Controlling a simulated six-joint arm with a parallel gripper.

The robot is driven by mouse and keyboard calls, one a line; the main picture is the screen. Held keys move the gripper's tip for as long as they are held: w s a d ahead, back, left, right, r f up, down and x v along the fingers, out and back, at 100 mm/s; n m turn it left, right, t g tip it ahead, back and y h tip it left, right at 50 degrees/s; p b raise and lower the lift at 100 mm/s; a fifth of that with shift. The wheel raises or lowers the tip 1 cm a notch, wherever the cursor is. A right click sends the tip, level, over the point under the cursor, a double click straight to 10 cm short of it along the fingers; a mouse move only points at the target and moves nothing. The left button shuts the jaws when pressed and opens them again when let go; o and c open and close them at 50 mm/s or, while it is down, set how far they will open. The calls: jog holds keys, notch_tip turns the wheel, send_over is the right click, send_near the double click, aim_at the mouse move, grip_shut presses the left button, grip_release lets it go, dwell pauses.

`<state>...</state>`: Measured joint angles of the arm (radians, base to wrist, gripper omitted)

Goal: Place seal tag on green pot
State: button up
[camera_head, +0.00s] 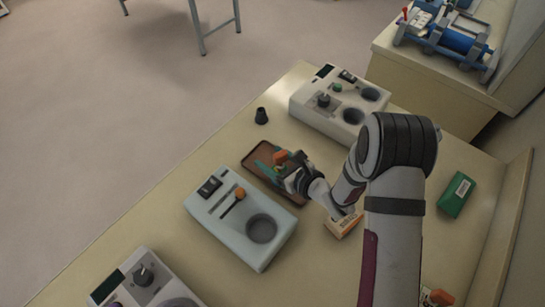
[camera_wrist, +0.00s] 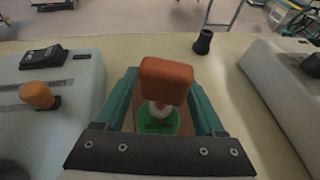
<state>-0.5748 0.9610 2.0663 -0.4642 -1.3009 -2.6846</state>
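My gripper (camera_head: 278,163) has teal fingers and is over the brown tray (camera_head: 250,156). In the wrist view the fingertips (camera_wrist: 164,88) flank an orange block on a short white stem (camera_wrist: 166,80), which may be the seal tag. The block also shows in the head view (camera_head: 280,157). Its sides look very near the fingers; I cannot tell whether they grip it. Just below the stem, between the fingers, is a round green face with dark lettering (camera_wrist: 158,126), which may be the green pot. The block and stem partly hide it, and I cannot tell whether they touch.
A pale blue device (camera_head: 215,228) with an orange knob stands left of the tray, a white device (camera_head: 318,115) behind it. A black cone-like piece (camera_head: 261,116) stands by the far edge. A green box (camera_head: 456,195) and an orange-white box (camera_head: 343,226) lie right.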

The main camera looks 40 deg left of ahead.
jog(key=shift+r, duration=0.25)
jog(key=v, duration=1.2)
jog(key=w+d+r+m+t+h, duration=0.2)
jog(key=w+d+m+h, duration=0.3)
jog(key=m, duration=0.3)
jog(key=w+d+r+m+t+h, duration=0.1)
jog(key=w+d+m+t+h, duration=0.25)
jog(key=d+m, duration=0.5)
jog(key=d+r+m+g+h, duration=0.1)
jog(key=d+r+m+h, duration=0.15)
jog(key=d+m, duration=0.6)
jog(key=s+d+r+m+g+h, duration=0.2)
jog(key=s+d+m, duration=0.1)
jog(key=s+m, duration=0.55)
jog(key=s+d+r+m+g+h, duration=0.1)
jog(key=s+d+r+m+g, duration=0.3)
jog(key=m, duration=0.7)
jog(key=s+a+m+g+y, duration=0.1)
jog(key=s+a+m, duration=0.4)
jog(key=s+m, duration=0.7)
jog(key=shift+s+a+r+m+y, duration=0.2)
jog(key=shift+r+m+y, duration=0.2)
jog(key=shift+y, duration=0.3)
